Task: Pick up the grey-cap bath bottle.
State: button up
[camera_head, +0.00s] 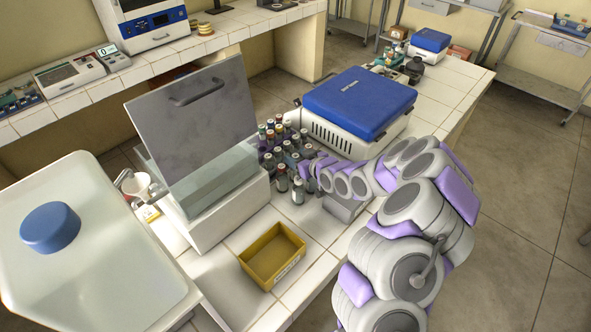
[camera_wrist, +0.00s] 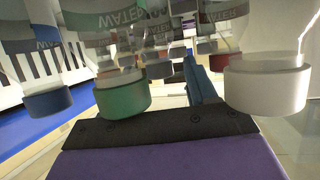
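A cluster of small capped bottles (camera_head: 270,150) stands on the white tiled bench, with mixed cap colours. My gripper (camera_head: 306,172) is at the right side of this cluster, low among the nearest bottles. In the wrist view the bottles look upside down, with "WATER" on their labels. A bottle with a pale grey-white cap (camera_wrist: 267,85) is close at the right, a green-capped one (camera_wrist: 122,93) is left of centre and a blue-capped one (camera_wrist: 47,100) is farther left. A narrow blue-grey finger part (camera_wrist: 197,82) shows between them. Finger opening is unclear. I cannot be sure which cap is the grey one.
A white bath with a raised grey lid (camera_head: 195,115) stands left of the bottles. A blue-topped machine (camera_head: 360,100) stands behind my arm. An empty yellow tray (camera_head: 272,257) lies in front. A large white container with a blue cap (camera_head: 50,227) fills the left foreground.

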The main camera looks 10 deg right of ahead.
grip_shut()
dwell(0.3)
dwell(0.3)
